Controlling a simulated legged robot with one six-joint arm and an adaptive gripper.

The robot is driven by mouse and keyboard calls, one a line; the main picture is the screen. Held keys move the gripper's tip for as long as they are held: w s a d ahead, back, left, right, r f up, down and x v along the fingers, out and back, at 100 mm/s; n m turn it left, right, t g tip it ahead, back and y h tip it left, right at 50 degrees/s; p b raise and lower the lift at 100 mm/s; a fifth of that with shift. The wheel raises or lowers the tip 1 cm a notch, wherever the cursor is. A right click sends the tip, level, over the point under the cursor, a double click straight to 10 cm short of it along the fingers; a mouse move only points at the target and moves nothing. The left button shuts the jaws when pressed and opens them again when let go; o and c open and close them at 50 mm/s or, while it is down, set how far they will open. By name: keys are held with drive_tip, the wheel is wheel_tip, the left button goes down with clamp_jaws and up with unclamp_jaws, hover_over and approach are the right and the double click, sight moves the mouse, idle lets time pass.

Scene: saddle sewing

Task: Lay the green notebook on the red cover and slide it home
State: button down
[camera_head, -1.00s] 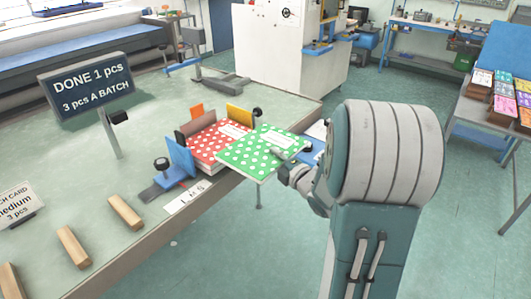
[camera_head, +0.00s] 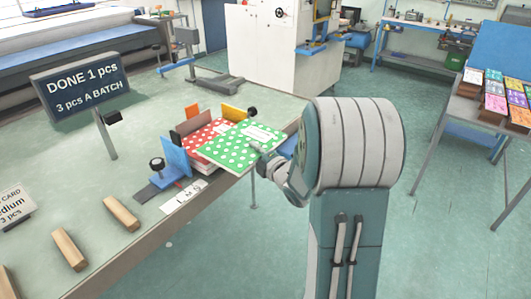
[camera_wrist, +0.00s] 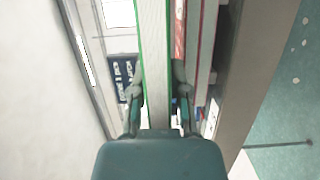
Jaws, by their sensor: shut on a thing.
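The green notebook (camera_head: 238,150) with white dots is in my gripper, tilted slightly in the head view. It overlaps much of the red cover (camera_head: 205,132), also white-dotted, which lies in a small jig on the bench. My gripper (camera_head: 262,154) is shut on the notebook's near right edge. In the wrist view the notebook's thick pale edge with green borders (camera_wrist: 155,60) stands between my two fingers (camera_wrist: 159,98). A strip of the red cover (camera_wrist: 180,30) shows beside it with a gap between. Whether the notebook touches the cover elsewhere, I cannot tell.
A sign (camera_head: 82,90) reads DONE 1 pcs. Wooden blocks (camera_head: 122,213) lie at the front left. The bench behind the jig is mostly clear.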

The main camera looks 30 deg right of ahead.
sight(245, 145)
drive_tip(key=w+a, duration=0.1)
drive_tip(key=w, duration=0.1)
drive_tip(key=shift+w+a, duration=0.3)
drive_tip(key=shift+a, duration=0.05)
drive_tip(key=shift+w+d+f, duration=0.1)
drive_tip(key=shift+w, duration=0.5)
drive_tip(key=shift+w+d+f, duration=0.1)
drive_tip(key=shift+w, duration=0.5)
drive_tip(key=shift+w+a, duration=0.35)
drive_tip(key=shift+w, duration=0.35)
drive_tip(key=shift+w+a+f, duration=0.1)
drive_tip(key=shift+a+f, duration=0.3)
drive_tip(key=shift+f, duration=0.25)
drive_tip(key=shift+d+f, duration=0.1)
drive_tip(key=shift+d, duration=0.05)
drive_tip(key=shift+d, duration=0.2)
drive_tip(key=shift+a, duration=0.2)
drive_tip(key=shift+d+f, duration=0.1)
drive_tip(key=shift+f, duration=0.1)
